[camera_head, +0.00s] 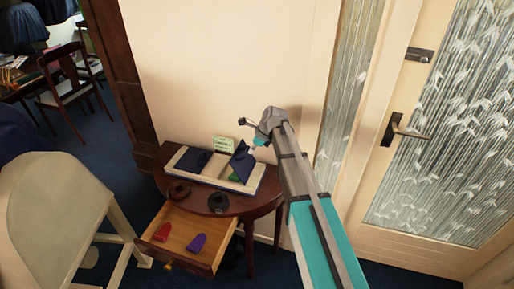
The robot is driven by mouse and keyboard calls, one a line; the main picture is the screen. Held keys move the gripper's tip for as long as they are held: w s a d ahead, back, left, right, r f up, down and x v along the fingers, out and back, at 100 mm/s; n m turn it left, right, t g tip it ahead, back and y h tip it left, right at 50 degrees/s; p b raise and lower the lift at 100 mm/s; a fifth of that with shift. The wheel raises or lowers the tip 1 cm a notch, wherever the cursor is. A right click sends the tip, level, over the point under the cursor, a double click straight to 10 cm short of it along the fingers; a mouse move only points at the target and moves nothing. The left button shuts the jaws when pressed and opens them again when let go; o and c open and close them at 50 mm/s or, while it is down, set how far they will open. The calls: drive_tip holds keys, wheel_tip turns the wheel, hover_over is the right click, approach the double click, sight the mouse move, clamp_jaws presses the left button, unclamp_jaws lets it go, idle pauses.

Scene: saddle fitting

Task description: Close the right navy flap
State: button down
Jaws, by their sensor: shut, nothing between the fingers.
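A pale shallow box (213,170) with navy flaps lies on the small dark wooden table. The right navy flap (242,161) stands raised at a steep tilt, and something green (234,177) shows below it. The left navy flap (193,160) lies lower, over the left part of the box. My gripper (256,146) is shut and empty, at the upper right of the raised flap. It is very close to the flap; whether they touch is too small to tell.
A dark brown ring (178,191) and a black ring-like object (218,203) lie in front of the box. The open drawer (190,239) holds a red piece (162,232) and a purple piece (197,243). A green-lettered card (223,143) stands behind. A pale chair (55,205) is at left.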

sight(238, 150)
drive_tip(key=w+a+h, duration=0.1)
drive_tip(key=a, duration=0.1)
drive_tip(key=a+f+g+h, duration=0.1)
drive_tip(key=a+h, duration=0.1)
drive_tip(key=w+a+h, duration=0.1)
drive_tip(key=shift+w+a+f+g+h, duration=0.15)
drive_tip(key=shift+w+a+g+h, duration=0.15)
drive_tip(key=shift+a+g, duration=0.1)
drive_tip(key=w+a+f+b, duration=0.2)
drive_tip(key=a+f+b, duration=0.3)
drive_tip(key=a, duration=0.1)
drive_tip(key=shift+f+b, duration=0.35)
drive_tip(key=shift+w, duration=0.1)
drive_tip(key=shift+r, duration=0.15)
drive_tip(key=w+a+r+p, duration=0.1)
drive_tip(key=a+r+p, duration=0.1)
drive_tip(key=r+p, duration=0.4)
drive_tip(key=w+a+r+p, duration=0.1)
drive_tip(key=a+r+p, duration=0.1)
drive_tip(key=r+p, duration=0.4)
drive_tip(key=shift+a, duration=0.25)
idle(0.4)
idle(0.5)
